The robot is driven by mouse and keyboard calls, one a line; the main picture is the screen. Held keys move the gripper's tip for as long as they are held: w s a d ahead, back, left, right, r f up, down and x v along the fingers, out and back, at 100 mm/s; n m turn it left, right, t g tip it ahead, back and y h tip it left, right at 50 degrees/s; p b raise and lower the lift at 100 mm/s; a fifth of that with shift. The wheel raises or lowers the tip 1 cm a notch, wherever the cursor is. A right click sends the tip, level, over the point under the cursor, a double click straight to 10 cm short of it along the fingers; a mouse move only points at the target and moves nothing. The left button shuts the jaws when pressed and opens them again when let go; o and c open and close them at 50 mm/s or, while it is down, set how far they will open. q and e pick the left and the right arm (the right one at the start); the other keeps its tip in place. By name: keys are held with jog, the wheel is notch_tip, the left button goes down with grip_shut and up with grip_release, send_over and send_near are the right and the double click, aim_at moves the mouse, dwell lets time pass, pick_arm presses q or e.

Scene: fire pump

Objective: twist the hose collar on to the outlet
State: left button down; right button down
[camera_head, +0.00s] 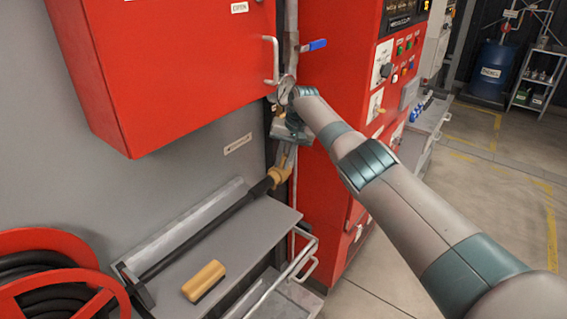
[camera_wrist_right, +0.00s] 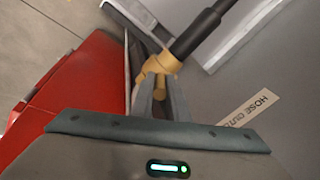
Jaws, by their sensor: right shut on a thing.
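The black hose (camera_head: 205,228) lies along a grey trough and ends in a brass hose collar (camera_head: 279,175) beside the vertical pipe. My right gripper (camera_head: 286,157) reaches down over the collar from above, its fingers partly hidden by the wrist. In the right wrist view the collar (camera_wrist_right: 160,65) shows at the fingertips (camera_wrist_right: 158,85), which are shut on it, with the hose (camera_wrist_right: 200,34) running up and right from it. The outlet itself is hidden or cannot be told apart from the collar, so I cannot tell how they are joined. My left gripper is not in view.
A red cabinet (camera_head: 165,65) overhangs at upper left. A red hose reel (camera_head: 50,240) is at lower left.

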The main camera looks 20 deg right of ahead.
dwell(0.3)
jog(key=c, duration=1.7)
grip_release()
jog(key=shift+w, duration=0.1)
jog(key=shift+r, duration=0.1)
jog(key=shift+v, duration=1.4)
jog(key=shift+s+d+b, duration=0.25)
jog(key=shift+s+b, duration=0.05)
jog(key=shift+s+d+b, duration=0.55)
jog(key=shift+s+d, duration=0.65)
jog(key=shift+s, duration=0.25)
jog(key=shift+s+d+b, duration=0.55)
jog(key=shift+s+d, duration=0.65)
jog(key=shift+s, duration=0.2)
jog(key=shift+s+d+b, duration=0.55)
jog(key=shift+s+d, duration=0.7)
jog(key=shift+s, duration=0.2)
